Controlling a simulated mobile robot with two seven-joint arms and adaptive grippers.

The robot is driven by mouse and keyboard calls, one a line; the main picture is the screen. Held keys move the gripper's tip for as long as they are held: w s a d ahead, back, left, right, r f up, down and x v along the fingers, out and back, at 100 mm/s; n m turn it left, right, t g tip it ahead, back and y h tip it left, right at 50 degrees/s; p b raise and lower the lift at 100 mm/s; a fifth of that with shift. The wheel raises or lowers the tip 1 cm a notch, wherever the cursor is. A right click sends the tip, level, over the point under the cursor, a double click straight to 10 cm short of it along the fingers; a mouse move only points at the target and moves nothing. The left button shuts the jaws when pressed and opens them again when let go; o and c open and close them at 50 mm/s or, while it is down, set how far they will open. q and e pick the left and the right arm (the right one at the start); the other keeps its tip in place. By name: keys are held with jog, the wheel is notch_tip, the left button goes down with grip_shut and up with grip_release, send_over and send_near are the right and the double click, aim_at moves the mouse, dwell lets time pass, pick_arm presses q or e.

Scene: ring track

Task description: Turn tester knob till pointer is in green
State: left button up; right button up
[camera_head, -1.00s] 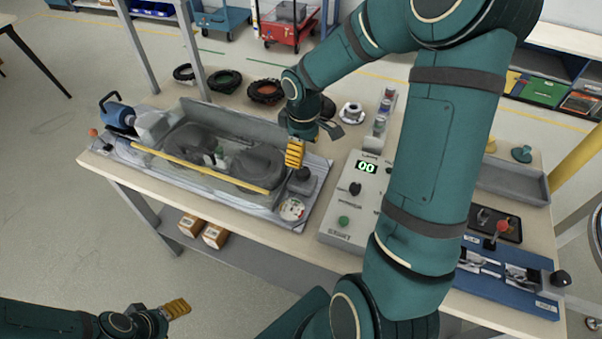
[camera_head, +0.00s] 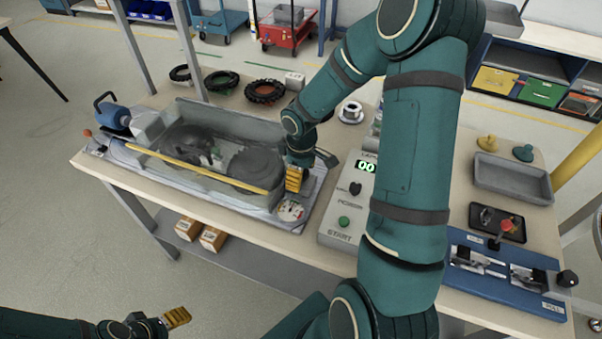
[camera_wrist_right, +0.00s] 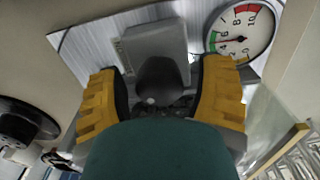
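The tester (camera_head: 215,150) is a grey unit with a clear cover and a yellow bar on the bench. Its round gauge (camera_head: 291,211) sits at the front right corner and shows in the right wrist view (camera_wrist_right: 241,34) with red and green bands. The thin pointer seems to lie leftward, near the green band, but is hard to read. The dark tester knob (camera_wrist_right: 160,82) stands between the yellow fingers of my right gripper (camera_wrist_right: 160,98), with narrow gaps visible. In the head view the right gripper (camera_head: 294,180) hides the knob. My left gripper (camera_head: 177,317) is away from the bench; its opening is unclear.
A control box (camera_head: 344,210) with a display reading 00, a black knob and green button stands right of the tester. A blue fixture (camera_head: 500,290) and grey tray (camera_head: 512,182) are farther right. Black rings (camera_head: 265,91) lie behind the tester.

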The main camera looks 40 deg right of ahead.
jog(key=c, duration=0.9)
jog(key=shift+n+p, duration=0.5)
jog(key=shift+n, duration=0.3)
jog(key=shift+c, duration=0.2)
jog(key=o, duration=1.2)
notch_tip(320, 180, up, 12)
jog(key=shift+r, duration=0.1)
jog(key=shift+s+a, duration=0.1)
